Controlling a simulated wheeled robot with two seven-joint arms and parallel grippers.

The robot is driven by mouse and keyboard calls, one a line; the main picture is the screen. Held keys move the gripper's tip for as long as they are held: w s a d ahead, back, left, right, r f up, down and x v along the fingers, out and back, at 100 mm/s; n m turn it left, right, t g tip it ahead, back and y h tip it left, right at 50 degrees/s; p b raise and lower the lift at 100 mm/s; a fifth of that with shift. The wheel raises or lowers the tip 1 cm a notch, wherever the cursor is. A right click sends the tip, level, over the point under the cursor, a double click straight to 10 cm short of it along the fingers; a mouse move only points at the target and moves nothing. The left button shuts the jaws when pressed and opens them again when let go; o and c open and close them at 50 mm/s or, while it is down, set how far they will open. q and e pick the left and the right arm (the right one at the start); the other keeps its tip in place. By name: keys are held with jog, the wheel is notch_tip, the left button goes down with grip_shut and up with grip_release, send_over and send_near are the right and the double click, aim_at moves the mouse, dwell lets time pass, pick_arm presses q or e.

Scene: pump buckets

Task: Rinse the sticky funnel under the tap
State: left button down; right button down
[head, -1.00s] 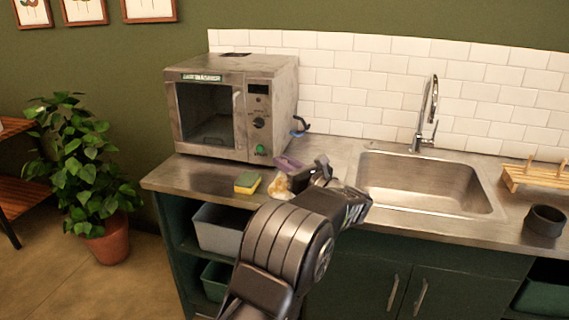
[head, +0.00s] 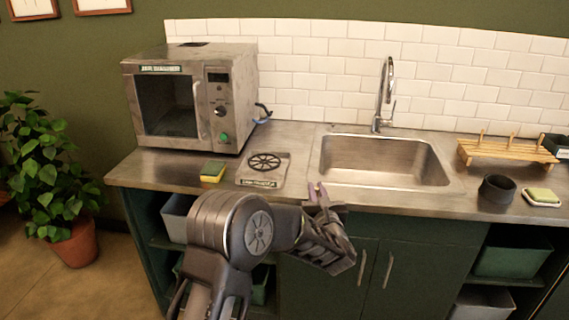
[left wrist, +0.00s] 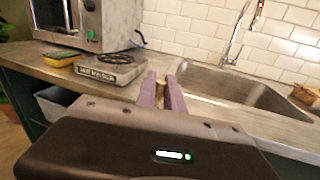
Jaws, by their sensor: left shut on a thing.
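My left gripper (head: 317,191) is in front of the counter edge, near the sink's front left corner. Its purple fingers also show in the left wrist view (left wrist: 161,82), shut on a small brass-coloured piece (left wrist: 161,92), seemingly the funnel. Most of that piece is hidden between the fingers, and in the head view I cannot make it out. The chrome tap (head: 386,92) stands behind the steel sink (head: 440,180), to the right of and beyond my gripper. The sink basin looks empty and no water is seen running. My right gripper is out of view.
A labelled stand with a dark spoked ring (head: 265,162) and a yellow-green sponge (head: 213,171) lie left of the sink, before a steel oven-like machine (head: 195,98). A dark cup (head: 497,188), a soap dish (head: 541,198) and a wooden rack (head: 500,153) are at right.

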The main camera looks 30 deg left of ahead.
pick_arm(q)
jog(key=s+d+f+m+t+h, duration=0.1)
jog(key=s+d+f+m+h, duration=0.1)
jog(key=s+d+f+h, duration=0.3)
jog(key=d+m+t+h, duration=0.1)
jog(key=d+m+h, duration=0.15)
jog(key=d, duration=0.45)
jog(key=s+d+f+m+t+h, duration=0.1)
jog(key=s+d+f+m+h, duration=0.25)
jog(key=d, duration=0.25)
jog(key=s+a+r+n+y, duration=0.1)
jog(key=s+a, duration=0.1)
jog(key=a, duration=0.5)
jog(key=shift+s+a+r+n, duration=0.2)
jog(key=shift+a+r+n, duration=0.05)
jog(key=shift+a+n, duration=0.1)
